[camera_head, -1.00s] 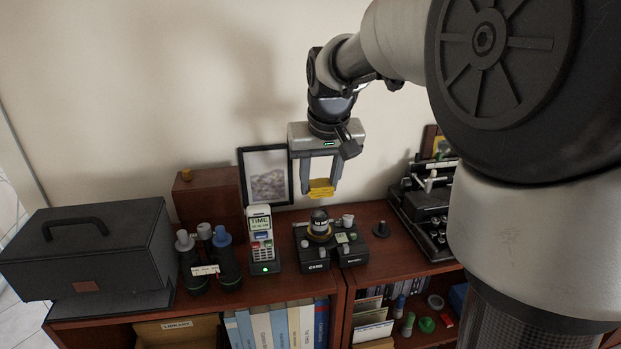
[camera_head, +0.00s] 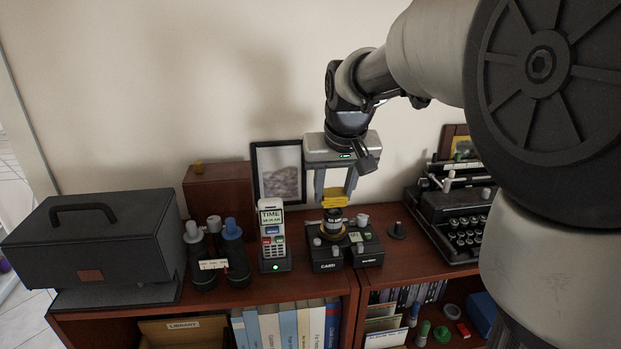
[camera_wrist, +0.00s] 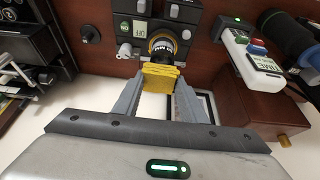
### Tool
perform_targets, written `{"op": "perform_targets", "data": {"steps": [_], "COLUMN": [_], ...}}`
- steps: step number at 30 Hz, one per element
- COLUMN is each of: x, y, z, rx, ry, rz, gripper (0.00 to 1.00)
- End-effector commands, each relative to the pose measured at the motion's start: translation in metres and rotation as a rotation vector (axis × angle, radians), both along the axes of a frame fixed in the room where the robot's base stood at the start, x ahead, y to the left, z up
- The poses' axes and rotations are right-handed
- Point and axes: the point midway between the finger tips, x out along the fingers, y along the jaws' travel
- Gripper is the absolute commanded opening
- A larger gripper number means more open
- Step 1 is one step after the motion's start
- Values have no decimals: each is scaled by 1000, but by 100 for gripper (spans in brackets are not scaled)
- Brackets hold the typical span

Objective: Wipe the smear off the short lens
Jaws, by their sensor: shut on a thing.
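My gripper (camera_head: 334,193) is shut on a folded yellow cloth (camera_head: 334,199), which also shows between the fingers in the wrist view (camera_wrist: 160,78). A black camera body (camera_head: 325,263) with knobs and labelled buttons sits on the shelf top below. Its short lens (camera_head: 334,225), black with a yellow ring, points up and also shows in the wrist view (camera_wrist: 163,47). The cloth is just above the lens; I cannot tell whether they touch. I cannot make out a smear on the lens.
A white phone (camera_head: 272,232) on a stand and dark binoculars (camera_head: 203,268) stand left of the camera body. A black case (camera_head: 95,240) is farther left. A typewriter (camera_head: 455,215) stands at the right, a framed picture (camera_head: 278,172) behind. A small black knob (camera_head: 397,230) is between.

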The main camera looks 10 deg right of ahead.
Motion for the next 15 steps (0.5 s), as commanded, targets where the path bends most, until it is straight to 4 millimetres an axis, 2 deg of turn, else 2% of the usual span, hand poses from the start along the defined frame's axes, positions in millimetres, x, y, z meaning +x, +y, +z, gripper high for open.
{"op": "perform_targets", "data": {"steps": [15], "x": [0], "y": [0], "z": [-6], "rx": [0], "ry": [1], "rz": [0], "gripper": [13]}}
